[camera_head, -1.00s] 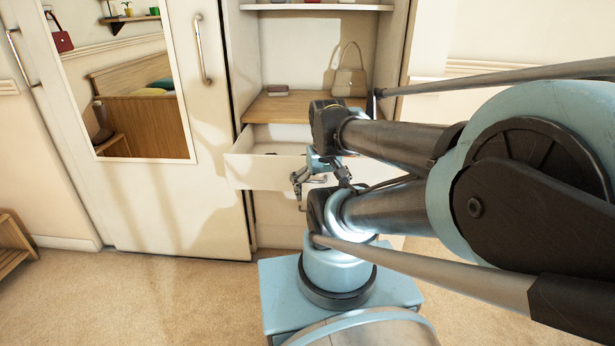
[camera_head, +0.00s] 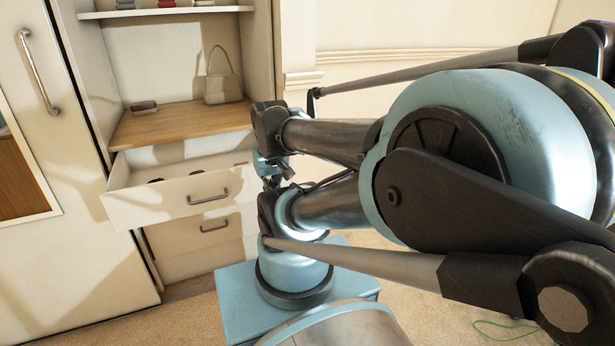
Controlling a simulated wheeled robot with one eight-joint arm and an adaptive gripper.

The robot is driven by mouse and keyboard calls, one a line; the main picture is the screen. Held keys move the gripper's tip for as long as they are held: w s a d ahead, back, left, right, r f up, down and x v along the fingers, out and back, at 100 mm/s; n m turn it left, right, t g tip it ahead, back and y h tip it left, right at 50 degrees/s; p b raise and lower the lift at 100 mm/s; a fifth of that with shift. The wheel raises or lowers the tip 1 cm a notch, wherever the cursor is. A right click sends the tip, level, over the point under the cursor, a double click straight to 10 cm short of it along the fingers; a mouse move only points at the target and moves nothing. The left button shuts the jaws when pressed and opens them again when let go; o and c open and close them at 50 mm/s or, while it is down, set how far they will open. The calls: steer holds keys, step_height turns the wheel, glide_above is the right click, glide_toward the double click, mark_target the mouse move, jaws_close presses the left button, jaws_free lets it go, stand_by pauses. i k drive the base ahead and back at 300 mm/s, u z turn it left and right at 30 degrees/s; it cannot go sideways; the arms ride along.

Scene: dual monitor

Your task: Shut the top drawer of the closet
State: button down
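The top drawer (camera_head: 158,205) of the closet (camera_head: 94,90) is pulled out, below the wooden shelf. Its white front has a dark bar handle (camera_head: 208,197), and a few small dark items lie inside. My gripper (camera_head: 272,178) is at the right end of the drawer in the picture, mostly hidden behind my own arm. Its fingers do not show clearly, and I cannot tell whether it touches the drawer.
A lower drawer (camera_head: 180,244) with its own handle looks shut. A handbag (camera_head: 222,88) and a small brown item (camera_head: 144,107) stand on the wooden shelf (camera_head: 165,128).

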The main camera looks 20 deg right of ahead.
mark_target(129, 202)
steer(key=z, duration=0.5)
steer(key=k, duration=1.85)
steer(key=u, duration=1.05)
steer(key=i, duration=1)
steer(key=z, duration=0.05)
